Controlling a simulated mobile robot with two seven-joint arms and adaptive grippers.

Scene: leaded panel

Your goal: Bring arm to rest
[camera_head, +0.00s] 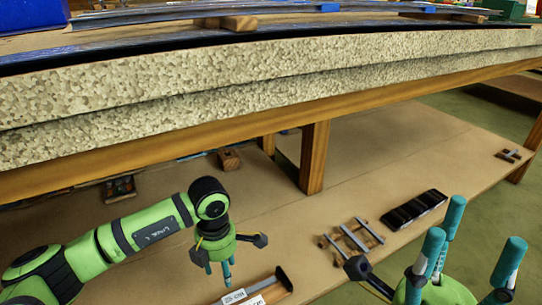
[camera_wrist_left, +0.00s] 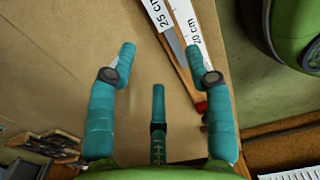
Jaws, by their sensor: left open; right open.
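My left arm (camera_head: 135,232) reaches in from the left of the head view over the lower shelf. Its gripper (camera_head: 219,272) hangs with teal fingers pointing down, open and empty. In the left wrist view the three fingers of the left gripper (camera_wrist_left: 160,68) stand apart with nothing between them. My right gripper (camera_head: 468,238) is at the lower right of the head view, its teal fingers spread, pointing up, and empty. Most of the right arm is out of the frame.
A workbench with a thick speckled edge (camera_head: 250,78) crosses above the lower shelf (camera_head: 395,150). A wooden post (camera_head: 314,158) stands between. A labelled wooden tool (camera_head: 262,288) lies beside my left gripper. A metal-barred wooden item (camera_head: 352,237) and black tray (camera_head: 413,210) lie rightward.

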